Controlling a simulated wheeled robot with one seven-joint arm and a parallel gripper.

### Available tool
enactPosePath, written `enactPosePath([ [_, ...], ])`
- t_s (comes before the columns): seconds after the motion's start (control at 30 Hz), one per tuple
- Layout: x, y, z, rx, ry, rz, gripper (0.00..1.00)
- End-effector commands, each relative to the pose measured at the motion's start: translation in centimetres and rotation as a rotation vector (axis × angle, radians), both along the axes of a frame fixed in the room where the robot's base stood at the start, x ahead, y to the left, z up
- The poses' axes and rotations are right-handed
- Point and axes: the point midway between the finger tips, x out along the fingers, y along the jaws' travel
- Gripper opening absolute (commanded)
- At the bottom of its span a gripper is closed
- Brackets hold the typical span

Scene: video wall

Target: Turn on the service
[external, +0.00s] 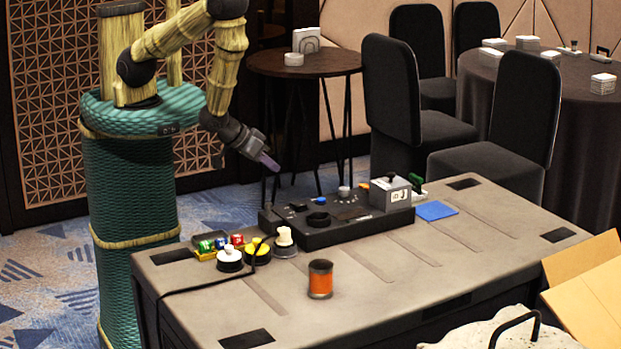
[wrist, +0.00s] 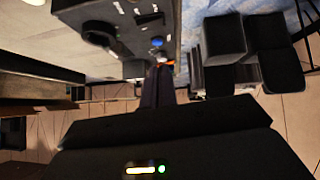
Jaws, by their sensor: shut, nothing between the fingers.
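A long black control console (external: 350,232) lies on the grey table. On it are a black round knob (external: 318,219), a small blue button (external: 320,200), a white knob (external: 343,191) and a grey box (external: 392,196) with a black knob or lever on top. I cannot tell which control is the service one. My gripper (external: 268,162) is shut and empty, above and behind the console's left end, apart from it. In the wrist view, my shut fingers (wrist: 157,85) point toward the console (wrist: 118,12), where the blue button (wrist: 157,41) shows.
White (external: 230,259) and yellow (external: 258,250) push buttons and a cable stand left of the console. An orange and black cylinder (external: 320,280) stands in front. A blue pad (external: 436,210) lies right. An open cardboard box (external: 588,290) is at the right edge. The table's front middle is mostly clear.

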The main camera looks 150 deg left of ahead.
Motion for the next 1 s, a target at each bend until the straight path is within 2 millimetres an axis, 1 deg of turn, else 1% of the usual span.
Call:
enactPosePath([
  [0.03, 0.0, -0.4, 0.6, -0.001, 0.001, -0.001, 0.0],
  [0.1, -0.1, -0.6, 1.0, -0.001, 0.001, 0.0, 0.0],
  [0.33, -0.2, -1.6, 1.9, -0.001, 0.002, -0.001, 0.0],
  [0.8, -0.2, -1.8, 1.8, 0.0, -0.003, 0.0, 0.0],
  [1.0, 1.1, -1.7, 1.8, 0.0, -0.059, 0.001, 0.0],
])
